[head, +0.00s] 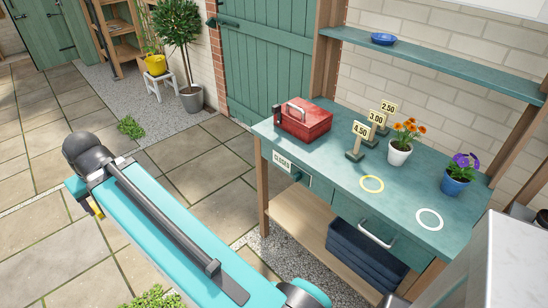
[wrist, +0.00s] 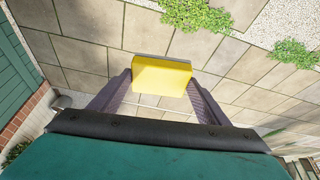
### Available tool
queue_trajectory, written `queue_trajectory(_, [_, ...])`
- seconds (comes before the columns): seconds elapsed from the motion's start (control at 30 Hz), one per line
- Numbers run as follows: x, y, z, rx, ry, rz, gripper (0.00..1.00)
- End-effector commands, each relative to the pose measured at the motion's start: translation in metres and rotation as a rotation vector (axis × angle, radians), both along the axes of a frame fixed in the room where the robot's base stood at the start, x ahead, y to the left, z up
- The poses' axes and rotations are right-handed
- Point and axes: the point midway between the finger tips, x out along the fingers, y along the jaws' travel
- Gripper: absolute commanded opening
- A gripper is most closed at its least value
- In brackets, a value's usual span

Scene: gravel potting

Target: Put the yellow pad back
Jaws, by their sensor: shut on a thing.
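The yellow pad (wrist: 161,78) is a flat, bright yellow block with a grey far edge. In the wrist view it sits between the two dark fingers of my gripper (wrist: 160,84), which is shut on it. Paving lies well below the pad, and the pad is clear of everything else. In the head view my arm hides most of the gripper; a small yellow patch shows beside the arm's end, too small to tell what it is.
A dark crate (head: 365,255) sits below. Paving at left is open.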

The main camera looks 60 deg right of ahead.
Motion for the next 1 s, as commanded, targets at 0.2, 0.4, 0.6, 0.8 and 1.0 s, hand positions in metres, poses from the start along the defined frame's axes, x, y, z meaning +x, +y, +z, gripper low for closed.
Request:
queue_trajectory(0.2, [-0.012, -0.069, -0.007, -0.001, 0.004, -0.191, 0.49])
queue_trajectory(0.4, [-0.031, -0.131, -0.010, -0.001, 0.007, -0.373, 0.49])
queue_trajectory(0.6, [-0.057, -0.191, -0.014, -0.001, 0.009, -0.558, 0.49])
queue_trajectory(0.8, [-0.090, -0.246, -0.018, -0.001, 0.010, -0.742, 0.49])
queue_trajectory(1.0, [-0.128, -0.297, -0.021, -0.002, 0.010, -0.926, 0.49])
